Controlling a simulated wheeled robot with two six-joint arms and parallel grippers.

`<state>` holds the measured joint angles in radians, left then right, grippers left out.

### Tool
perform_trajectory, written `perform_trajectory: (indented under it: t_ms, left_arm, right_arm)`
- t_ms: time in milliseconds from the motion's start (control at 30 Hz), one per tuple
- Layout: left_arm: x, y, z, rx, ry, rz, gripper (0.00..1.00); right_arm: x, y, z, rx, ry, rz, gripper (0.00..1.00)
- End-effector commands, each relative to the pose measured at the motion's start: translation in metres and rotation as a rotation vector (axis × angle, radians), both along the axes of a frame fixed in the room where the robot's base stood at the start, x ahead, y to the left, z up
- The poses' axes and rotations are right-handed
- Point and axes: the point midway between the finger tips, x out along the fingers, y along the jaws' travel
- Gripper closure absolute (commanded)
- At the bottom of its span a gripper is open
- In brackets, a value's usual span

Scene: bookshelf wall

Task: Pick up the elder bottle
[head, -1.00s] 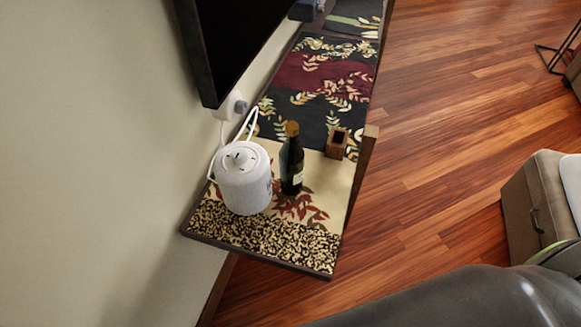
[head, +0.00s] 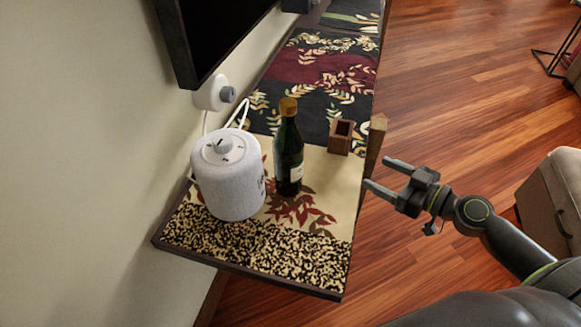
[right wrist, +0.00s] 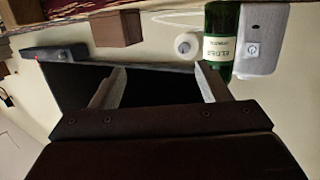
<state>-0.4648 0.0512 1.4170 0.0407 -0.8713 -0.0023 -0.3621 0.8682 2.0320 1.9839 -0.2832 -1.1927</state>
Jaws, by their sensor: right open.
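The elder bottle (head: 289,160) is dark green with a gold cap and a pale label. It stands upright on the shelf, beside the white canister. My left gripper is not in view.
A white speaker-like canister (head: 229,178) stands left of the bottle. A small open wooden box (head: 340,137) and a wooden post (head: 375,140) are near the shelf's right edge. A black screen (head: 205,40) hangs on the wall.

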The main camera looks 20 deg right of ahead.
Motion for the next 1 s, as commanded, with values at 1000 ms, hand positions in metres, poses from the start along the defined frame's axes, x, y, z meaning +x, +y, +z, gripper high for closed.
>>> perform_trajectory:
  t_ms: [1000]
  left_arm:
    - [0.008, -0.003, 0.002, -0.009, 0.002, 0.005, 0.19]
  right_arm:
    - [-0.019, 0.094, 0.069, 0.093, -0.126, 0.257, 0.30]
